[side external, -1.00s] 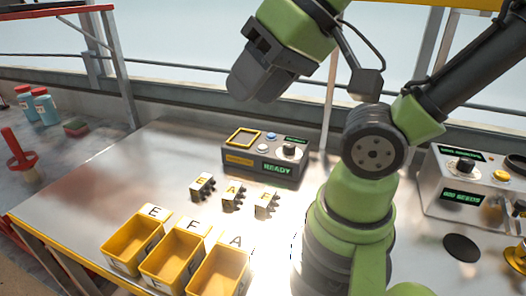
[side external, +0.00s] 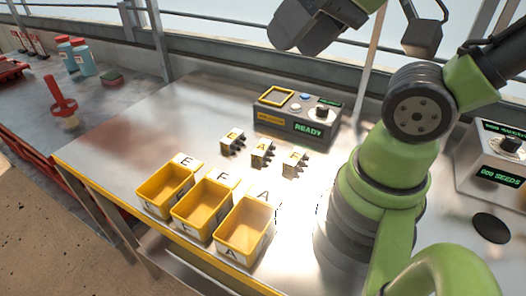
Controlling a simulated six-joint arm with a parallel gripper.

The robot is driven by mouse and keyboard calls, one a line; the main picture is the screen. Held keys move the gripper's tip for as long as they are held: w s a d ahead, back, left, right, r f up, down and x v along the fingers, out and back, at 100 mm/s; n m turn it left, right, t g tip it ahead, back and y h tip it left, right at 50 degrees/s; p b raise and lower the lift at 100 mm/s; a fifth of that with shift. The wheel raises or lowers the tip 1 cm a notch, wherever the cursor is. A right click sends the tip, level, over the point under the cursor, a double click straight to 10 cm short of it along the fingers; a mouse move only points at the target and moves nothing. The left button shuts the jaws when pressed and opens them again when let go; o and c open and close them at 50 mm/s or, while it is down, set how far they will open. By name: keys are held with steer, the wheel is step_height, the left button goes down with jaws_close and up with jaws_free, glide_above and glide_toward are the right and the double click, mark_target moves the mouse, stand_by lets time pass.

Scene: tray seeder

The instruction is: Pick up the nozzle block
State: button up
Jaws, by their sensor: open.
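Three small blocks stand in a row on the metal table (side external: 180,100). They have light, lettered tops and dark nozzle-like studs on one side. The left block (side external: 232,141) seems marked E, the middle block (side external: 262,153) A, and the right block (side external: 295,164) F, though the letters are small. My gripper (side external: 292,38) is at the top of the side view, above and behind the blocks, well apart from them. It is open, with nothing seen in it; its fingers are hard to make out.
Three yellow bins stand at the front edge: E (side external: 165,192), F (side external: 202,210) and A (side external: 243,229). A grey control box (side external: 297,118) reading READY stands behind the blocks. A seed-counter box (side external: 497,165) is at the right. Bare table lies left of the blocks.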

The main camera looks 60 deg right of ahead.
steer(key=o, duration=0.9)
steer(key=shift+c, duration=0.2)
steer(key=n+g+h, duration=0.2)
steer(key=n+g, duration=0.3)
steer(key=g, duration=0.2)
glide_above(263, 147)
step_height(263, 147, down, 25)
steer(key=shift+w+f, duration=0.1)
steer(key=shift+f, duration=2.95)
